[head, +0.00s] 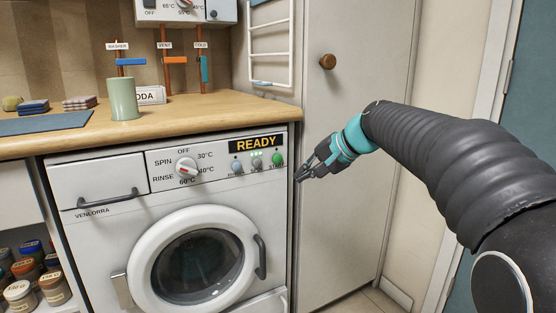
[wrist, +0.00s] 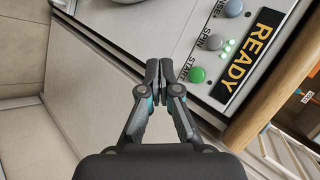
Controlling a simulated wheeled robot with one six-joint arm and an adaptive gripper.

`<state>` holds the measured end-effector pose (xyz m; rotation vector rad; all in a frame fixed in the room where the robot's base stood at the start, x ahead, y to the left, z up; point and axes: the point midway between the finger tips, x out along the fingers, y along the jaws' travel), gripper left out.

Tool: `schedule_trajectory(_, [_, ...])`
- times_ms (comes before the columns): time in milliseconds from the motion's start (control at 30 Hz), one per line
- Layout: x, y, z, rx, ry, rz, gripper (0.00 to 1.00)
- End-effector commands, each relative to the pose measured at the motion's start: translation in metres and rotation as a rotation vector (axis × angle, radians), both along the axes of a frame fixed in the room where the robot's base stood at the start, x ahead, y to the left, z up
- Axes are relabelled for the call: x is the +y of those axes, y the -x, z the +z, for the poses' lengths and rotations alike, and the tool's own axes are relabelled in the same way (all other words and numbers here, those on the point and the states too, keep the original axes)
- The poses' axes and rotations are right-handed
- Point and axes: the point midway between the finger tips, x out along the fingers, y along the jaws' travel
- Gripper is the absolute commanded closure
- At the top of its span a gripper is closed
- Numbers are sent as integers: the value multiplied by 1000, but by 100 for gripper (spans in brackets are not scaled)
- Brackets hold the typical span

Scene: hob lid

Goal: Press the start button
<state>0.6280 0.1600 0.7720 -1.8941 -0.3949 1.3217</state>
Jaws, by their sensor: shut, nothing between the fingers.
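The green start button (head: 277,160) is at the right end of the washing machine's control panel, below the READY display (head: 256,143). In the wrist view the start button (wrist: 197,75) lies just right of my fingertips, with its START label beside it. My gripper (head: 301,175) is shut and empty, to the right of the button and a little lower in the head view. It also shows in the wrist view (wrist: 159,66), where a small gap appears between fingertips and button. I cannot tell how far the tips are from the panel's face.
Two grey buttons (head: 237,165) and a dial (head: 186,167) sit left of the start button. The wooden worktop (head: 190,112) overhangs above the panel. A tall cabinet door with a knob (head: 328,62) stands at right. The round washer door (head: 198,262) is below.

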Motion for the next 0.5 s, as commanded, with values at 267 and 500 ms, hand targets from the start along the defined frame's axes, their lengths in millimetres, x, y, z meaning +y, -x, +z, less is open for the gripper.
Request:
schedule_trajectory(267, [18, -25, 2, 2, 1, 1, 100])
schedule_trajectory(500, [34, -50, 3, 2, 1, 0, 100])
